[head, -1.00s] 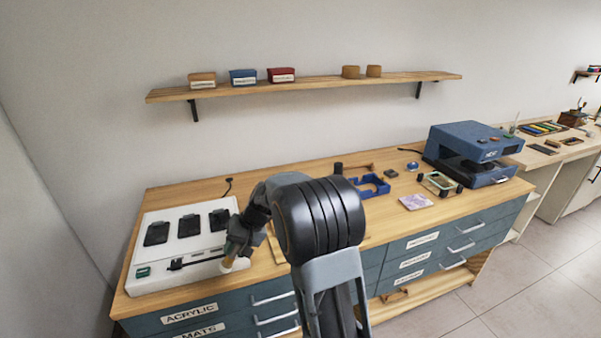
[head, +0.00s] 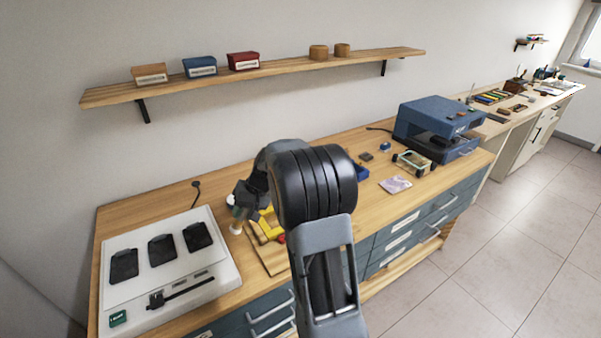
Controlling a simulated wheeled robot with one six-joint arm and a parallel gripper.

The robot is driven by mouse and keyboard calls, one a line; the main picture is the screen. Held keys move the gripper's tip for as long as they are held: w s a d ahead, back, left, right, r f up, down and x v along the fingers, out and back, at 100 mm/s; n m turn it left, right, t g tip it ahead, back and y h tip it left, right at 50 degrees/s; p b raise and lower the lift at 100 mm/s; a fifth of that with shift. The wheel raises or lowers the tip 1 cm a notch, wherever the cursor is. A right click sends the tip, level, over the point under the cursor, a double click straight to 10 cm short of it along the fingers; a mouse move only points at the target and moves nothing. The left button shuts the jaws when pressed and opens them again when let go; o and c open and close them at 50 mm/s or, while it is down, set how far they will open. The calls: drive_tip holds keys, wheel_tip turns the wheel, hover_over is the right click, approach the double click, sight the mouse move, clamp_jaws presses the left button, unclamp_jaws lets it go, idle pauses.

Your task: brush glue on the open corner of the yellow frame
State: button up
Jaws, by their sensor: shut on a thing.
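The yellow frame (head: 268,226) lies on a wooden board (head: 271,259) on the bench and is partly hidden by my arm. Its open corner cannot be made out. My gripper (head: 240,208) is low over the bench, just left of the frame, pointing down. It is shut on what looks like the glue brush (head: 235,229). Only a small pale part of this shows below the fingers, and whether it touches anything cannot be told. No glue can be made out.
A white machine (head: 222,262) with black pads stands left of the board. A blue part (head: 362,172), a small clear-topped frame (head: 412,162), a patterned card (head: 395,185) and a blue press (head: 440,125) are to the right. A shelf (head: 285,72) with boxes hangs above.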

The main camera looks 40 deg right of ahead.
drive_tip(key=s+d+r+m+t+h+p, duration=0.1)
drive_tip(key=s+d+r+p, duration=0.15)
drive_tip(key=d, duration=0.55)
drive_tip(key=s+d+r+h+p, duration=0.15)
drive_tip(key=d+r, duration=0.25)
drive_tip(key=d, duration=0.4)
drive_tip(key=shift+h, duration=0.25)
drive_tip(key=shift+s+d+f+b, duration=0.1)
drive_tip(key=shift+d+f+b, duration=0.05)
drive_tip(key=shift+f+b, duration=0.9)
drive_tip(key=shift+d+f+b, duration=0.15)
drive_tip(key=shift+f+b, duration=0.5)
drive_tip(key=shift+f, duration=0.75)
